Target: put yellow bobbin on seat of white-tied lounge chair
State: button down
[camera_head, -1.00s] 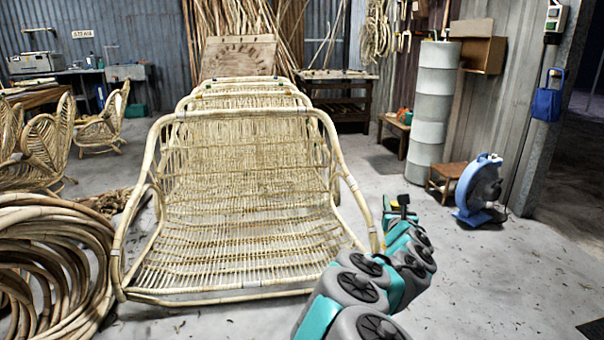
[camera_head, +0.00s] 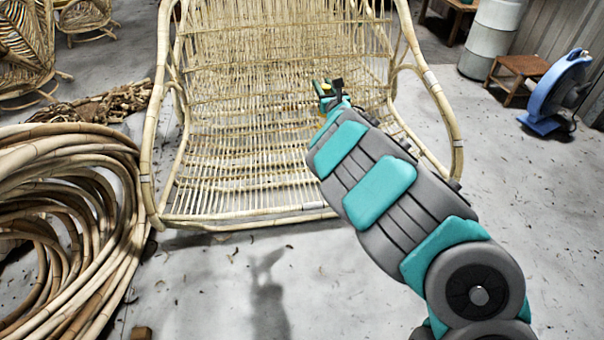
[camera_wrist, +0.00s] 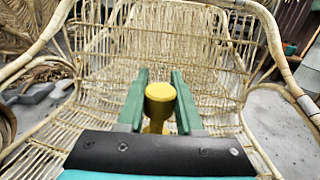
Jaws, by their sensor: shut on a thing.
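The yellow bobbin (camera_wrist: 160,98) is between the two green fingers of my gripper (camera_wrist: 160,92) in the wrist view, upright, with its round top showing. My gripper is shut on it. In the head view my gripper (camera_head: 326,90) is small and partly hidden by my arm, over the seat area of the rattan lounge chair (camera_head: 245,190). The bobbin shows only as a small yellow spot there. The chair's woven seat and back also fill the wrist view (camera_wrist: 215,65). White ties show on the frame near the right arm and front rail. The bobbin's height above the seat is hard to tell.
A large coil of rattan poles (camera_head: 75,150) lies left of the chair. A bundle of short canes (camera_head: 95,103) is on the floor behind it. A blue fan (camera_head: 553,92), a wooden stool (camera_head: 517,75) and a grey drum (camera_head: 492,38) stand at right.

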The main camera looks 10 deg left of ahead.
jog(key=w+a+f+n+g+y+b, duration=0.2)
jog(key=w+a+f+n+y+b, duration=0.15)
jog(key=w+a+f+b, duration=0.45)
jog(key=w+d+f+m+b, duration=0.1)
jog(key=w+d+f+b, duration=0.2)
jog(key=f, duration=0.6)
jog(key=w+d+f+b, duration=0.1)
jog(key=w+d+f, duration=0.4)
jog(key=f, duration=0.4)
notch_tip(320, 180, down, 10)
jog(key=s+b, duration=0.1)
jog(key=shift+d+b, duration=0.35)
jog(key=shift+d, duration=0.05)
jog(key=shift+f, duration=0.15)
jog(key=c, duration=0.6)
grip_release()
jog(key=shift+o, duration=0.2)
